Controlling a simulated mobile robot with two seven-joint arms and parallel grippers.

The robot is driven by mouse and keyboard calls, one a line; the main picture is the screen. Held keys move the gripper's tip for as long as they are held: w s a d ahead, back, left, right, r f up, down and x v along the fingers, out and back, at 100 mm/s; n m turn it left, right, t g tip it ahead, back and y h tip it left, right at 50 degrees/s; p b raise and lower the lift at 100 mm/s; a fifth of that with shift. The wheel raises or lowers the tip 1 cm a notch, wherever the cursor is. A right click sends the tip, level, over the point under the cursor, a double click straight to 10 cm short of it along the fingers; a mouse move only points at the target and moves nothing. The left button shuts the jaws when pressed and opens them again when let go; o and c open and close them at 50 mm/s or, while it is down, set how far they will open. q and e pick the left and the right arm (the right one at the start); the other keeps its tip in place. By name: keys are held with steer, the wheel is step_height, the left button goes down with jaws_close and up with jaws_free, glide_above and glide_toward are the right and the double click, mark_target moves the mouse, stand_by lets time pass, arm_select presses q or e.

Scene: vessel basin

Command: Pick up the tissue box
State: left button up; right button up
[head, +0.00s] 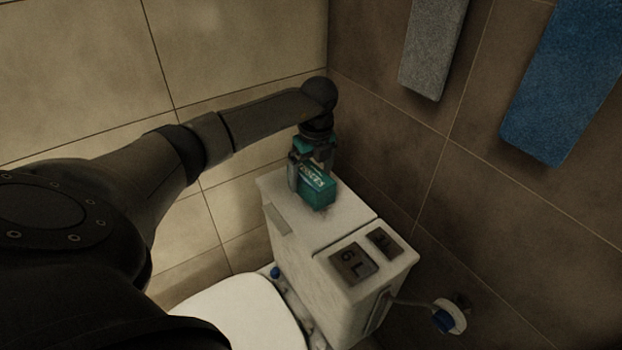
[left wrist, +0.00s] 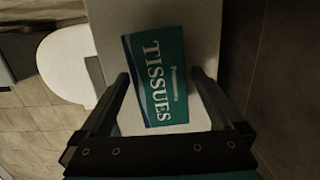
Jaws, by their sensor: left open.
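The teal tissue box (head: 318,188) sits on the white toilet tank lid (head: 350,215), toward its far end near the corner. In the left wrist view the tissue box (left wrist: 158,78), with "TISSUES" in white letters, lies between and partly beyond the two fingers. My left gripper (head: 308,182) reaches down from above at the box; it also shows in the left wrist view (left wrist: 160,85). Its fingers are apart, one on each side of the box, and I cannot tell whether either touches it. My right gripper is not in view.
The tank lid has dark flush buttons (head: 352,262) at its near end. The white toilet seat (head: 245,312) is at the lower left. Tiled walls close in behind the tank. A grey towel (head: 432,45) and a blue towel (head: 565,80) hang on the right wall.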

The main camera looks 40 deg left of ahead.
arm_select(q)
steer(key=shift+r, duration=0.1)
steer(key=c, duration=1.4)
steer(key=shift+o, duration=0.2)
